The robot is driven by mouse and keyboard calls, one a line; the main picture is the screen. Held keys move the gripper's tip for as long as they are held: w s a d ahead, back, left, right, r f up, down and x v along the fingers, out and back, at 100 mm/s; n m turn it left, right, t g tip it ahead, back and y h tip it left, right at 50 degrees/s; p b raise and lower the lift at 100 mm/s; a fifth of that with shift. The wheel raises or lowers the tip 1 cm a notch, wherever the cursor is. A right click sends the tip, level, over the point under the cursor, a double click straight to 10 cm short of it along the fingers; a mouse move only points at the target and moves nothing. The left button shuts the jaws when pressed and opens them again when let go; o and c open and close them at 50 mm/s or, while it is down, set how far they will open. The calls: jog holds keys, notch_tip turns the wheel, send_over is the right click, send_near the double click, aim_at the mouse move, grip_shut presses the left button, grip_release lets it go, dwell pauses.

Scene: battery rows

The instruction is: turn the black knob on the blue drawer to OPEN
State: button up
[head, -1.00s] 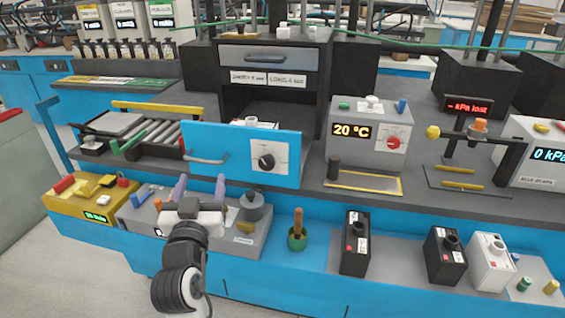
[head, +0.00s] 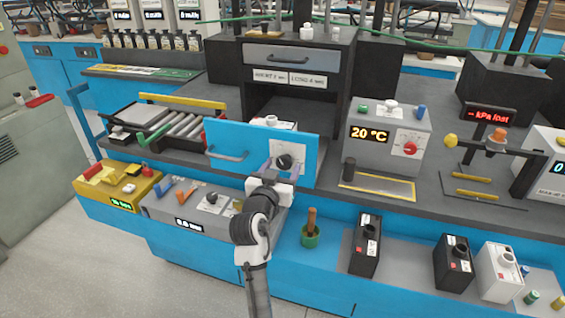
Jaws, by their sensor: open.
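The blue drawer (head: 235,142) has a tall blue front with a grey handle (head: 228,155) at its left. The black knob (head: 285,162) sits on a white plate (head: 298,148) at the right of the drawer front. Its markings are too small to read, and I cannot tell which way it points. My gripper (head: 282,168) is open directly in front of the knob, with its purple-grey fingertips to the left and right of it. I cannot tell whether they touch it. The gripper and wrist hide the lower part of the plate.
A grey box with a 20 °C display (head: 386,135) stands right of the drawer. A roller tray (head: 175,125) is at the left. Below are a yellow box (head: 118,188), a grey panel (head: 160,207), a green pot (head: 311,238) and black boxes (head: 366,245).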

jog(key=shift+w+d, duration=0.2)
jog(key=shift+w, duration=0.45)
jog(key=c, duration=1)
jog(key=shift+o, duration=0.2)
jog(key=shift+n, duration=0.4)
jog(key=n+p, duration=0.2)
jog(key=n, duration=0.2)
jog(key=shift+r+n, duration=0.1)
jog(key=shift+n, duration=0.3)
jog(key=n+p, duration=0.2)
jog(key=n, duration=0.1)
jog(key=shift+d, duration=0.1)
jog(key=shift+n+p, duration=0.95)
jog(key=shift+n, duration=0.65)
